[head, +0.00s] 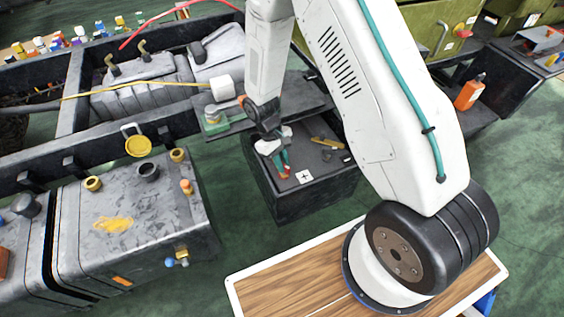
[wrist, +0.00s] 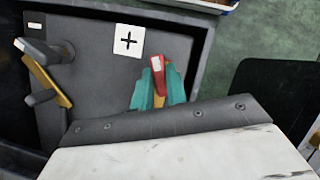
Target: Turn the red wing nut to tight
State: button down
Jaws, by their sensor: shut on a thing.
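The red wing nut (wrist: 158,68), with a small white mark on it, sits near the plus label on the grey top of a dark box. My gripper (wrist: 158,88) has its teal fingers shut on the red wing nut, one on either side. A brass-coloured part shows between the fingers below it. In the head view my gripper (head: 283,163) reaches down to the box top, and the red wing nut (head: 284,175) shows small at its tips. How tight the nut is, I cannot tell.
The box (head: 316,196) also carries a plus label (wrist: 129,40), a minus label (wrist: 34,25) and a yellow piece with dark grey parts (wrist: 50,82). Chassis rails and a grey tank (head: 140,220) lie left.

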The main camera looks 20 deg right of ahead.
jog(key=m+y, duration=0.1)
jog(key=m, duration=0.3)
jog(key=shift+d+m+y, duration=0.15)
jog(key=shift+m+y, duration=0.15)
jog(key=shift+y, duration=0.1)
jog(key=m+y, duration=0.1)
jog(key=m, duration=0.1)
jog(key=m+y, duration=0.1)
jog(key=m, duration=0.2)
jog(key=shift+d+m, duration=0.1)
jog(key=shift+m, duration=0.2)
jog(key=m+y, duration=0.1)
jog(key=m, duration=0.1)
jog(key=m+t, duration=0.1)
jog(key=m, duration=0.2)
jog(key=shift+s+d+t+y, duration=0.1)
jog(key=shift+t+y, duration=0.2)
jog(key=shift+y, duration=0.1)
jog(key=m, duration=0.2)
jog(key=m+t, duration=0.1)
jog(key=m, duration=0.2)
jog(key=shift+s+t+y, duration=0.1)
jog(key=shift+t+y, duration=0.2)
jog(key=c, duration=1.4)
grip_release()
